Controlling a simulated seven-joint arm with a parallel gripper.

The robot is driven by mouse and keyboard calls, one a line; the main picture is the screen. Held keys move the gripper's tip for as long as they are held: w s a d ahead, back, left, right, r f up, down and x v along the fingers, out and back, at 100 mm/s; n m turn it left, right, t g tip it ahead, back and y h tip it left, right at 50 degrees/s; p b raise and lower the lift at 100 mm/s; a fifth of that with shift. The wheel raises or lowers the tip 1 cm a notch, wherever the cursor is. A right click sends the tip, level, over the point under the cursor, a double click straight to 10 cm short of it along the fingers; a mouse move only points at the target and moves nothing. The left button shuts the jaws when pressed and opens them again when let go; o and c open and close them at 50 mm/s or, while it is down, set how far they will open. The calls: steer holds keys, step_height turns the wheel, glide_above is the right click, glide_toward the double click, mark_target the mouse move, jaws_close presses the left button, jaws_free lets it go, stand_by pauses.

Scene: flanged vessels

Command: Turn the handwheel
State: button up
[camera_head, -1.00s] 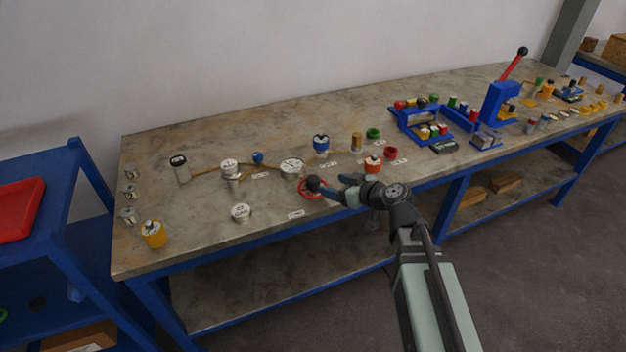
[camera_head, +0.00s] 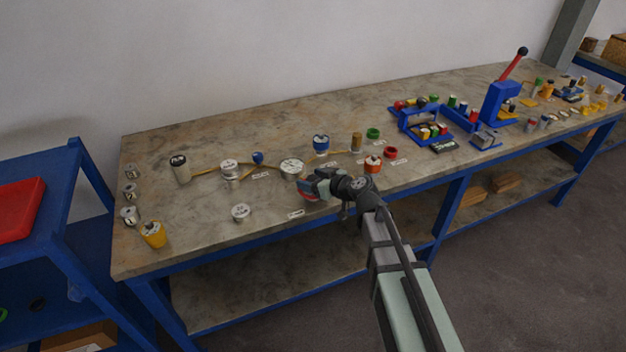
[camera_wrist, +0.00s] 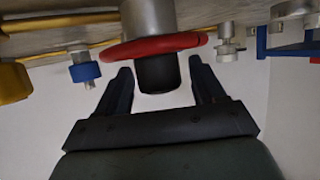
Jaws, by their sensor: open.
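The red handwheel (camera_wrist: 118,50) shows in the wrist view as a flat ring with a dark round hub (camera_wrist: 157,76), mounted on a grey cylindrical body (camera_wrist: 148,18). My gripper (camera_wrist: 158,75) is open, with one dark finger on each side of the hub. The fingertips lie close to the wheel's rim; I cannot tell whether they touch it. In the head view my gripper (camera_head: 306,186) is at the bench's front part and covers most of the handwheel; only a bit of red (camera_head: 309,197) shows.
Several vessels stand nearby on the bench (camera_head: 200,215), including a white-topped one (camera_head: 292,167), a blue-capped one (camera_head: 321,143) and an orange one (camera_head: 373,164). A blue-handled valve (camera_head: 258,157) sits on a brass pipe.

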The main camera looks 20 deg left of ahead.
steer(key=c, duration=1)
steer(key=shift+o, duration=0.2)
steer(key=shift+s+m+t+h, duration=0.15)
steer(key=shift+m+t+h, duration=0.25)
steer(key=shift+m+t, duration=0.15)
steer(key=shift+f+m+t+h, duration=0.15)
steer(key=shift+m+t+h, duration=0.75)
steer(key=shift+m+t, duration=0.4)
steer(key=shift+m, duration=0.25)
steer(key=shift+m+t+h, duration=0.3)
steer(key=shift+t+h, duration=0.05)
steer(key=shift+h, duration=0.05)
steer(key=o, duration=1)
steer(key=shift+c, duration=0.2)
steer(key=shift+r, duration=0.2)
